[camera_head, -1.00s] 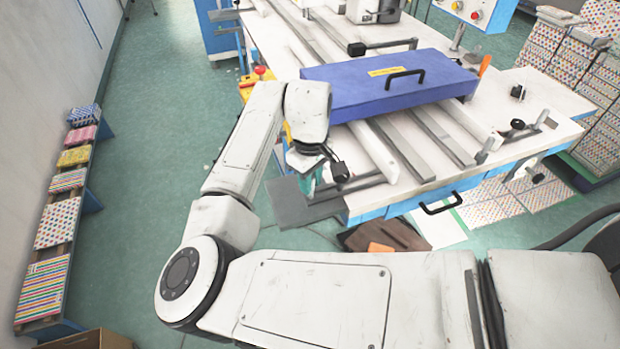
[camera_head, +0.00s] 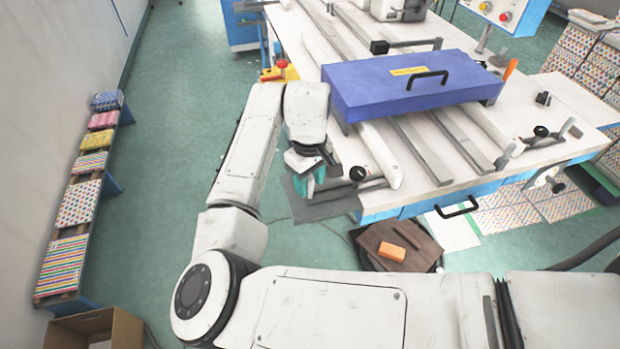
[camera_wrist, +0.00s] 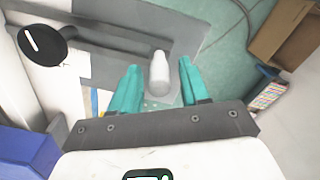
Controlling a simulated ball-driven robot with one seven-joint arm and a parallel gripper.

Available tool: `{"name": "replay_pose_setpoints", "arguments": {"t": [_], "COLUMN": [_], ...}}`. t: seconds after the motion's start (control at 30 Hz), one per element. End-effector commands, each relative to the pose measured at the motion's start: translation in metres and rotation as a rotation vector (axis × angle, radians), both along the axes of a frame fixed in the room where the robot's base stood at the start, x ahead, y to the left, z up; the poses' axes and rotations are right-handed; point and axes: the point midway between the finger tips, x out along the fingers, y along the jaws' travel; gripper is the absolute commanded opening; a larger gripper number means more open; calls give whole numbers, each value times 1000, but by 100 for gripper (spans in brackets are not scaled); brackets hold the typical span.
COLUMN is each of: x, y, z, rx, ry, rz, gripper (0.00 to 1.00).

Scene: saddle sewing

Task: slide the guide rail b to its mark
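My gripper (camera_head: 310,183) is off the left front corner of the white table in the head view. In the wrist view its two teal fingers (camera_wrist: 161,88) are apart. A pale rounded handle (camera_wrist: 158,75) on a grey bar shows between them; I cannot tell whether they touch it. A black knob (camera_wrist: 42,45) is at the upper left of the wrist view, and a black knob (camera_head: 357,173) shows beside my gripper in the head view. A second bar with a black knob (camera_head: 540,131) is at the table's right. No label shows which is guide rail b, and I see no clear mark.
A blue case (camera_head: 400,85) with a black handle bridges the long rails on the table (camera_head: 470,45). A brown box with an orange block (camera_head: 391,251) is on the floor in front. A low shelf of patterned stacks (camera_head: 80,205) stands left, with free green floor between.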

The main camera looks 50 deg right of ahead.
Motion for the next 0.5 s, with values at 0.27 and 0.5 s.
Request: {"name": "replay_pose_setpoints", "arguments": {"t": [0.27,0.5], "x": [0,0], "y": [0,-1], "z": [1,28], "rx": [0,-2], "ry": [1,-1], "rz": [-1,-2], "gripper": [49,49]}}
